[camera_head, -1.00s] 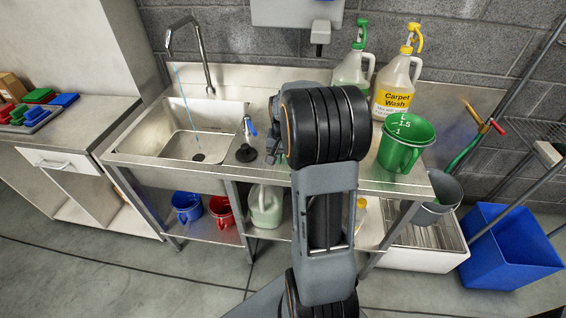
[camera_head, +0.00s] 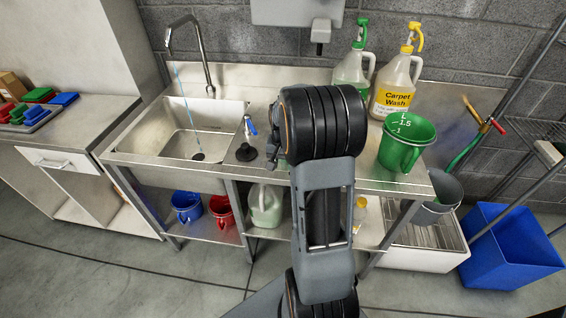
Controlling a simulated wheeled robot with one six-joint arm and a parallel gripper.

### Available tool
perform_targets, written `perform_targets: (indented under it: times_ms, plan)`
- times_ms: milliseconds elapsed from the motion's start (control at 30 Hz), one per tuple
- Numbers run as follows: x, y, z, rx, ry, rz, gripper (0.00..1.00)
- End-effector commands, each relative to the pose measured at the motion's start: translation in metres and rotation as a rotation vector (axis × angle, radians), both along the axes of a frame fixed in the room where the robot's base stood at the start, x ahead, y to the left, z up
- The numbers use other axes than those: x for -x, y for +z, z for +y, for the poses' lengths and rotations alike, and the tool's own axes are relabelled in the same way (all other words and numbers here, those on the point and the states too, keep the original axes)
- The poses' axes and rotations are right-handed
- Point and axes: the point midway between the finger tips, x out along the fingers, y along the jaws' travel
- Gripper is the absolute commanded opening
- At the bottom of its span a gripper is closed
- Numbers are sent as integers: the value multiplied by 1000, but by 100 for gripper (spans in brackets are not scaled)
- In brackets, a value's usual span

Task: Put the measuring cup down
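A green measuring cup (camera_head: 405,143) with white marks, "L", "1.5" and "1", shows to the right of my arm, at the right end of the steel counter (camera_head: 380,180). It looks upright, its handle toward the front. I cannot tell for sure whether its base touches the counter. My arm stands in the middle of the view and hides the counter behind it. My gripper is hidden behind the arm; only a small dark part shows at the arm's left edge. No finger shows on the cup.
A sink (camera_head: 190,130) with running water is at the left. A carpet wash jug (camera_head: 396,85) and a green-topped jug (camera_head: 353,68) stand behind the cup. A grey bucket (camera_head: 440,195) is at the counter's right end. A blue bin (camera_head: 508,248) stands on the floor.

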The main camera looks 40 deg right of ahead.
Motion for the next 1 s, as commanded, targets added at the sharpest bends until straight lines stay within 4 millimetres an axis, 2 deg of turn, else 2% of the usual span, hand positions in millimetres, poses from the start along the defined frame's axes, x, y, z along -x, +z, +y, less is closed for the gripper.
perform_targets:
  times_ms: [167, 333, 800, 1000]
  plan:
    - [0, 0, 0, 0, 0, 0, 39]
    - [-1, 11, 0, 1, 0, -3, 39]
    - [-1, 95, -1, 1, 0, -3, 39]
    - [-1, 117, -1, 1, 1, -2, 39]
